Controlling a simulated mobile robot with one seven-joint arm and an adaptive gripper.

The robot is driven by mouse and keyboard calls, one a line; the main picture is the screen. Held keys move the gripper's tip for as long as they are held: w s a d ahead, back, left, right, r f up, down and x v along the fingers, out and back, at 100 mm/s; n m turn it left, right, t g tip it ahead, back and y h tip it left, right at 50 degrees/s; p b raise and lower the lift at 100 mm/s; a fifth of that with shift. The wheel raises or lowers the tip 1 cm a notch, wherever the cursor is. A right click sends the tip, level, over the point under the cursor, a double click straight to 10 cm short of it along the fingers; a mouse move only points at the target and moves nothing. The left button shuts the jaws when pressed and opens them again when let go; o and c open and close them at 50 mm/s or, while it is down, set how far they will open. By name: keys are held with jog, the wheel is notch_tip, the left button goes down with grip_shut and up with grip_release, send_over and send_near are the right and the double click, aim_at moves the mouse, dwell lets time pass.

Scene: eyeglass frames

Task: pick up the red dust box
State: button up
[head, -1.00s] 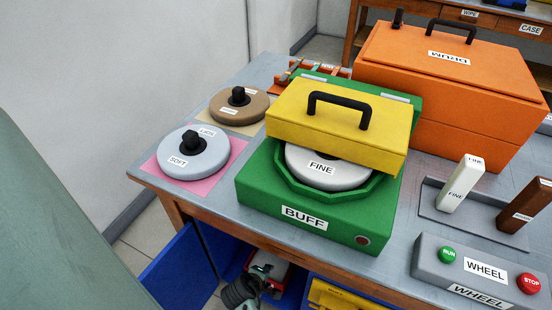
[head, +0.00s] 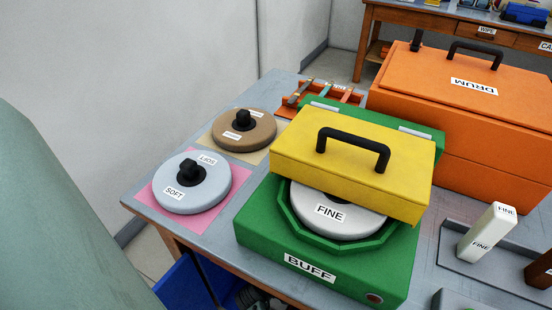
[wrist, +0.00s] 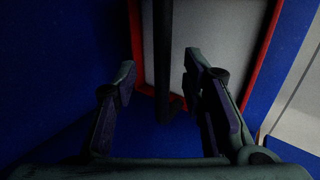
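In the wrist view, a red-edged box with a grey face (wrist: 215,40) fills the upper middle; it appears to be the red dust box. A dark vertical bar (wrist: 163,45), which looks like a handle, runs down in front of its face. My gripper (wrist: 158,68) is open, with one finger on each side of the bar. The fingers look apart from the bar, though the dim light hides the exact depth. The box does not show clearly in the head view, where the table edge covers the space below.
Blue walls (wrist: 60,70) surround the box. In the head view a blue panel (head: 185,285) stands below the table. On the table are the green BUFF machine (head: 260,235) with its yellow lid (head: 285,140), two round pads and an orange DRUM box (head: 440,110).

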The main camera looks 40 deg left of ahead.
jog(key=shift+a+x, duration=0.15)
jog(key=shift+x, duration=0.8)
jog(key=shift+a+x, duration=0.1)
jog(key=shift+x, duration=0.85)
jog(key=shift+s, duration=0.2)
jog(key=shift+c, duration=0.4)
grip_shut()
